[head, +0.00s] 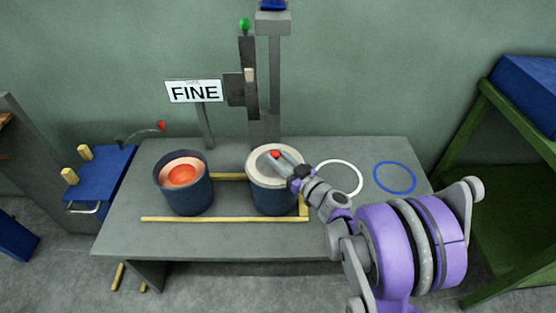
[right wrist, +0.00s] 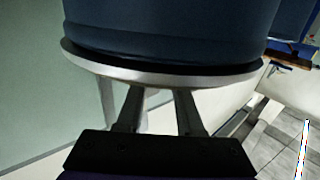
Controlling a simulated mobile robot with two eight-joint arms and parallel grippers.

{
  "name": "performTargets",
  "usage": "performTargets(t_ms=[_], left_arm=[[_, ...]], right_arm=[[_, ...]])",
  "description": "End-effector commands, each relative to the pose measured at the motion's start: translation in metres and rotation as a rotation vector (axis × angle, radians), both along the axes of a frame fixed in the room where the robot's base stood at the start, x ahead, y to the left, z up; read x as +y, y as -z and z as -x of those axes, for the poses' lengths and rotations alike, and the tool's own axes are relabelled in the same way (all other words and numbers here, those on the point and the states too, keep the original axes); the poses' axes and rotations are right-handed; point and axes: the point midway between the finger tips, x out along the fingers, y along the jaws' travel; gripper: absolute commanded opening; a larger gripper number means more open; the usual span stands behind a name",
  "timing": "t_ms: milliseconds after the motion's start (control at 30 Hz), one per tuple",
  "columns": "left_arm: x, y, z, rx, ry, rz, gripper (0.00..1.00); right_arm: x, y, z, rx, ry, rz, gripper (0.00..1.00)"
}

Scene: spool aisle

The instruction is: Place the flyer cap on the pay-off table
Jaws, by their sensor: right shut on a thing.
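The flyer cap (head: 259,170), a pale cream disc, lies on top of the right dark blue drum (head: 272,201) on the grey table (head: 233,240). A red knob (head: 274,154) shows at its middle. My right gripper (head: 281,157) reaches in from the lower right and is shut on the cap at the knob. In the right wrist view the cap's pale rim (right wrist: 165,78) lies against the dark drum (right wrist: 170,30), and the fingers (right wrist: 160,110) reach to it. The fingers partly hide the knob. My left gripper is not in view.
A second blue drum (head: 185,198), open with an orange inside, stands at left. Yellow strips (head: 225,219) edge the drums. A white ring (head: 339,162) and a blue ring (head: 395,163) mark clear table at right. A "FINE" sign (head: 194,91) and a grey post (head: 268,75) rise behind.

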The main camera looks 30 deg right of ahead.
Motion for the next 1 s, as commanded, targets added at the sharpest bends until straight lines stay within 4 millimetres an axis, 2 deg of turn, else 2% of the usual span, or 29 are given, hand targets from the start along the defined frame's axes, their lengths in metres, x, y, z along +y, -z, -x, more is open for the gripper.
performTargets(t_ms=[367, 400, 533, 567, 867, 1000], left_arm=[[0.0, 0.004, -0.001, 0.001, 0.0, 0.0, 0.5], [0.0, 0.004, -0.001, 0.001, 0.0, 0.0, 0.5], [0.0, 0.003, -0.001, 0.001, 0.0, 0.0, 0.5], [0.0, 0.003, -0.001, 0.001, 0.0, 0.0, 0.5], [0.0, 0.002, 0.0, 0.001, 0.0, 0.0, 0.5], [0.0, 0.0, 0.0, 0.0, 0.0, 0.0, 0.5]], right_arm=[[0.0, 0.004, 0.0, 0.0, 0.0, -0.001, 0.0], [0.0, 0.004, 0.0, 0.0, 0.0, 0.0, 0.39], [0.0, 0.004, 0.0, 0.0, 0.0, 0.0, 0.63], [0.0, 0.004, 0.0, 0.0, 0.0, 0.0, 0.66], [0.0, 0.002, 0.001, -0.001, 0.0, 0.0, 0.66], [-0.002, 0.002, 0.015, -0.001, 0.003, 0.0, 0.66]])
